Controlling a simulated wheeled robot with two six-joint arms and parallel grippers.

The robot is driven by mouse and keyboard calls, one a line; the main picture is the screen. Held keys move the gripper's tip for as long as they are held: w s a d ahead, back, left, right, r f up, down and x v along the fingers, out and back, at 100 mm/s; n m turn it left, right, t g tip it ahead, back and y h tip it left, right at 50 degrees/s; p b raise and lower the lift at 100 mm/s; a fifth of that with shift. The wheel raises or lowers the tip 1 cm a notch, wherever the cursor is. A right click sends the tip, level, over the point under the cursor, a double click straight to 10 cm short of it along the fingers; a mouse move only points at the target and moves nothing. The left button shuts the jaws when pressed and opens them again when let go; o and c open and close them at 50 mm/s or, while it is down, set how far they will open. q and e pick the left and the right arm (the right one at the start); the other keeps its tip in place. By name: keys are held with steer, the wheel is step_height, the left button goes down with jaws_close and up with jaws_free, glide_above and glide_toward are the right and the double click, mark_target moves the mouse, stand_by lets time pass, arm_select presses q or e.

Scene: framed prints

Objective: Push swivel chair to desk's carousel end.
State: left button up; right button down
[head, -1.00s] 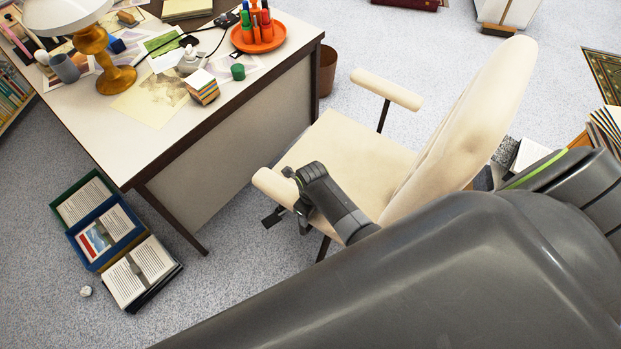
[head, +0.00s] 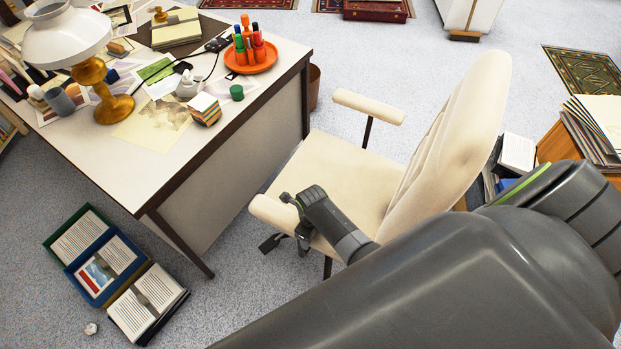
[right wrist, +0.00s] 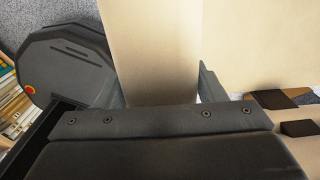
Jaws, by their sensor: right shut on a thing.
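The cream swivel chair (head: 345,175) stands in the head view against the desk's long front side, its seat facing the desk and its tall back to the right. My right gripper (head: 293,207) is shut on the chair's near armrest (head: 270,214). In the right wrist view the beige armrest (right wrist: 160,45) runs between the fingers of my right gripper (right wrist: 160,90). The white-topped desk (head: 125,165) carries the orange round carousel (head: 258,67) with pens at its far right end. My left gripper is not in view. The chair's base is mostly hidden.
Open binders (head: 105,255) and a crumpled paper ball (head: 91,328) lie on the floor near the desk's near leg. A waste bin (head: 314,85) stands by the desk's far corner. A wooden cabinet with papers (head: 590,130) and books (head: 516,153) are behind the chair.

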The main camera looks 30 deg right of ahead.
steer(key=shift+s+a+f, duration=0.2)
steer(key=shift+s+a, duration=0.1)
steer(key=shift+s, duration=0.1)
steer(key=c, duration=0.7)
jaws_free()
steer(key=o, duration=0.5)
steer(key=shift+r, duration=0.1)
steer(key=shift+c, duration=0.2)
steer(key=shift+w+r, duration=0.1)
steer(key=shift+w, duration=0.05)
steer(key=shift+d, duration=0.1)
steer(key=shift+w+r, duration=0.1)
steer(key=shift+r, duration=0.05)
step_height(320, 180, up, 17)
steer(key=p, duration=0.2)
